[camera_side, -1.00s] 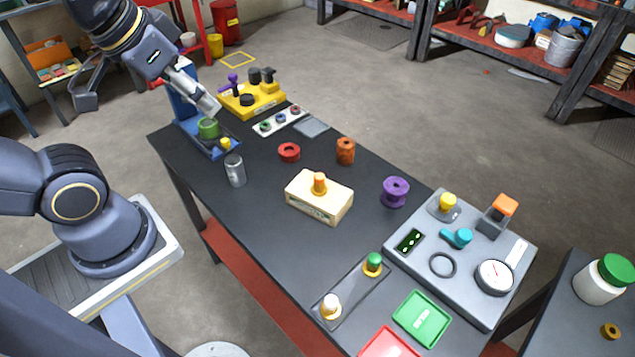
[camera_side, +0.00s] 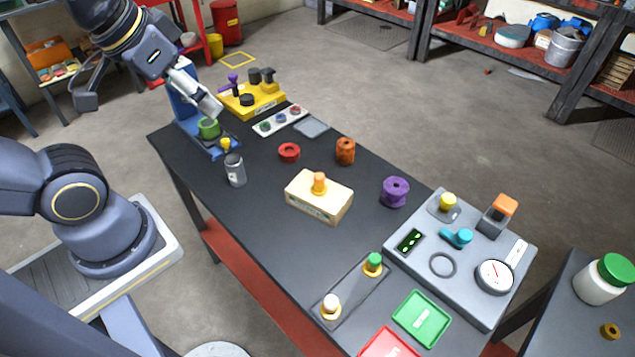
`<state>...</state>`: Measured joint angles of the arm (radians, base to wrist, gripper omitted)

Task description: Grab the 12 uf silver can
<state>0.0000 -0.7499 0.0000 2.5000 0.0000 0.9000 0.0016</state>
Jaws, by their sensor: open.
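A silver can (camera_side: 236,172) stands upright on the dark table near its left edge, in front of the blue press-like fixture. Any writing on it is too small to read. My gripper (camera_side: 214,108) is open, above the blue fixture (camera_side: 190,118) and its green cylinder (camera_side: 208,128). It is up and left of the silver can and apart from it. Whether the fingers touch the fixture cannot be told.
A yellow block with knobs (camera_side: 252,98) and a white strip of rings (camera_side: 280,121) lie behind. A red ring (camera_side: 289,152), an orange cylinder (camera_side: 345,151), a cream block (camera_side: 318,200) and a purple spool (camera_side: 395,192) stand right of the can. A grey panel (camera_side: 400,255) fills the right end.

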